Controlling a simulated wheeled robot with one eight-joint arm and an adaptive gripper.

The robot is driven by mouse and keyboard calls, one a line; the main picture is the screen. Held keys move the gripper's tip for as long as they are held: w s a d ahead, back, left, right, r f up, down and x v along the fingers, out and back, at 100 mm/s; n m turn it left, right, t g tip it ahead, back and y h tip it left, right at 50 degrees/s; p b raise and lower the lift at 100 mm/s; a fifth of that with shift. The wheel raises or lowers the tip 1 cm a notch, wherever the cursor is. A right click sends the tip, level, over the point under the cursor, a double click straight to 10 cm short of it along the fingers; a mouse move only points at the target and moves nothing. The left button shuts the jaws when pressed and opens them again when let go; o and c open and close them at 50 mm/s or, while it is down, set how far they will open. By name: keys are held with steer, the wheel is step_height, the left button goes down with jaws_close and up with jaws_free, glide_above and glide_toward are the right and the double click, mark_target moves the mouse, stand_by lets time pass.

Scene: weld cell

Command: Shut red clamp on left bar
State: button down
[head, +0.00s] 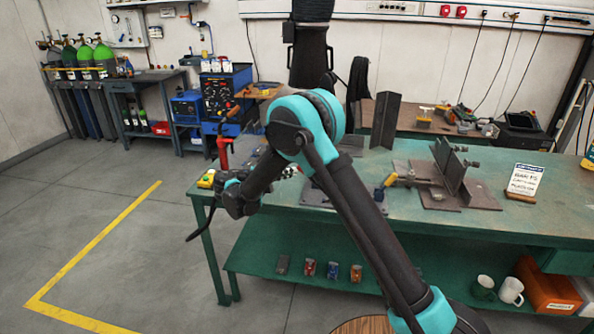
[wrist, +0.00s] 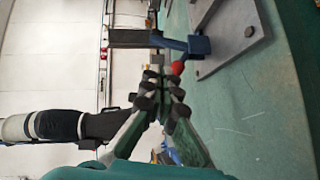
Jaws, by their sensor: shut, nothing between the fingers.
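In the head view a red upright piece (head: 223,152), which looks like the red clamp, stands at the left end of the green bench, just beyond my gripper (head: 236,190). My forearm hides much of the area around it. In the wrist view my gripper (wrist: 163,84) is shut and empty. Just ahead of its fingertips are a red rounded tip (wrist: 177,67) and a blue clamp part (wrist: 198,45) by a grey plate (wrist: 232,38). A dark bar-like piece (wrist: 130,38) extends from the blue part. Whether the fingertips touch the red tip, I cannot tell.
A fixture with upright plates (head: 450,170) and a yellow-handled clamp (head: 388,181) stands to the right on the green bench (head: 420,220). A yellow button box (head: 207,180) sits at the left edge. A sign (head: 525,180) stands at right. The floor at left is clear.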

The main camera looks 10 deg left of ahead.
steer(key=x, duration=0.9)
steer(key=shift+f, duration=0.1)
steer(key=shift+d+m+g+y, duration=0.3)
steer(key=shift+d, duration=0.1)
steer(key=shift+s+d+r+m+g+y, duration=0.1)
steer(key=shift+d+r+m+g+y, duration=0.1)
steer(key=shift+d+m+y, duration=0.25)
steer(key=shift+d+r+m+g+y, duration=0.2)
steer(key=shift+d+m+y, duration=0.15)
steer(key=shift+d+y, duration=0.15)
steer(key=d+m+y, duration=0.1)
steer(key=d+y, duration=0.1)
steer(key=shift+f+m+g+y, duration=0.2)
steer(key=shift+m+g+y, duration=0.1)
steer(key=shift+m+y, duration=0.1)
steer(key=d+m+y, duration=0.1)
steer(key=d+f+m+y, duration=0.1)
steer(key=y, duration=0.1)
steer(key=shift+d, duration=0.15)
steer(key=shift+d+f+m+y, duration=0.2)
steer(key=shift+f+m+y, duration=0.1)
steer(key=shift+y, duration=0.3)
steer(key=shift+d+f+m+y, duration=0.2)
steer(key=shift+d+f+y, duration=0.1)
steer(key=shift+y, duration=0.25)
steer(key=shift+d+f, duration=0.15)
steer(key=shift+f, duration=0.1)
steer(key=shift+f, duration=0.1)
steer(key=shift+s, duration=0.1)
